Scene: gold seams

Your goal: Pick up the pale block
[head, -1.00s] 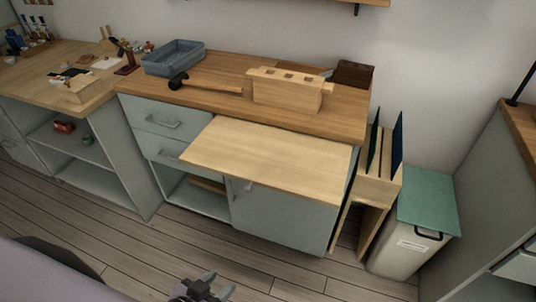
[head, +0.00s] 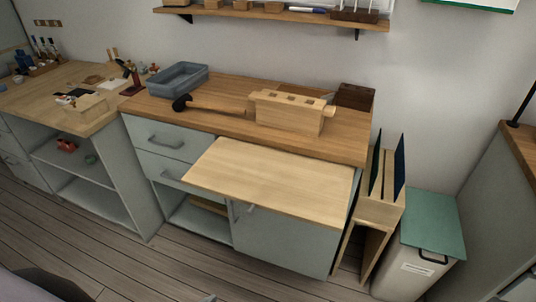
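A long pale wooden block (head: 288,112) with dark openings in its top stands on the brown worktop, right of the middle. A smaller pale block (head: 88,106) sits at the front of the left bench. I cannot tell from the frames which one the task means. Only a small grey tip of a gripper, apparently my left, (head: 209,298) shows at the bottom edge, far from both blocks. Its opening is hidden. My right gripper is out of view. Nothing is seen touching either block.
A bare pale board (head: 270,183) juts out in front of the worktop. A black-headed mallet (head: 212,108) and a blue-grey tray (head: 178,80) lie left of the long block, a dark brown block (head: 354,96) behind it. A lidded bin (head: 412,259) stands right.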

